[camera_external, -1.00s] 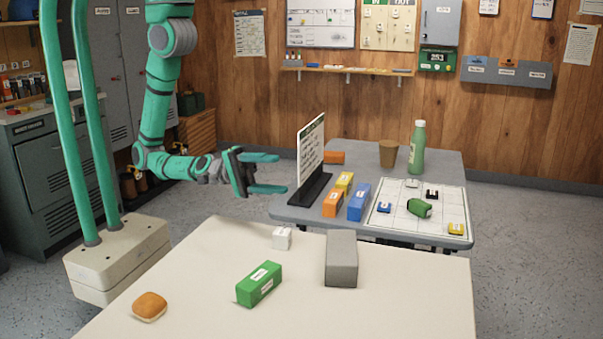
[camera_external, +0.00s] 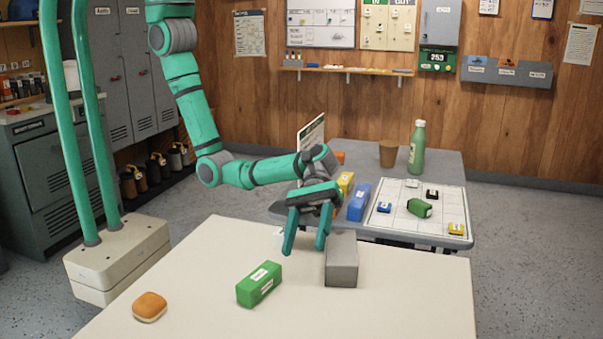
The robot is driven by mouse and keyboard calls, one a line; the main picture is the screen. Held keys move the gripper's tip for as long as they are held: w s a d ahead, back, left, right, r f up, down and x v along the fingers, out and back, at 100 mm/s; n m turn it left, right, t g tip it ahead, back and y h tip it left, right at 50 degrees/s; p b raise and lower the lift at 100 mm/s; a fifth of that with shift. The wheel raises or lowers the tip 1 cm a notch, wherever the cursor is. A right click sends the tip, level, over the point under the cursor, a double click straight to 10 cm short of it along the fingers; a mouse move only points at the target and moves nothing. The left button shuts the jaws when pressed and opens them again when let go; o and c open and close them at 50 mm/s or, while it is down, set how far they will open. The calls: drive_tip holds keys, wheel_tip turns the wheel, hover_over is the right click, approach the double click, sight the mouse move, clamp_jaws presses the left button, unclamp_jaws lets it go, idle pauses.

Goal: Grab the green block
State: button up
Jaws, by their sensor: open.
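The green block (camera_external: 259,285) lies on the near cream table, left of the grey block, with white labels on its top and side. My gripper (camera_external: 304,251) is open and points down above the far part of this table. It is behind and to the right of the green block in the picture, apart from it, with nothing seen between its fingers. One finger overlaps the grey block's left edge in the picture; I cannot tell whether they touch.
The grey block (camera_external: 341,262) stands close to my gripper. A small white block (camera_external: 278,231) is mostly hidden behind a finger. A bun (camera_external: 150,307) lies at the front left. The grey table (camera_external: 445,170) behind holds a green bottle (camera_external: 417,147), a brown cup (camera_external: 388,153) and several coloured blocks.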

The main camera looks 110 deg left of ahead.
drive_tip(key=s+g, duration=0.1)
drive_tip(key=s+f+g, duration=0.1)
drive_tip(key=s+g, duration=0.1)
drive_tip(key=s+f+g, duration=0.1)
drive_tip(key=shift+s+a+f+n+g, duration=0.15)
drive_tip(key=shift+a+n+g, duration=0.15)
drive_tip(key=shift+a, duration=0.1)
drive_tip(key=shift+s+d+f, duration=0.15)
drive_tip(key=shift+s+d, duration=0.05)
approach(244, 305)
drive_tip(key=x, duration=0.4)
drive_tip(key=c, duration=1.2)
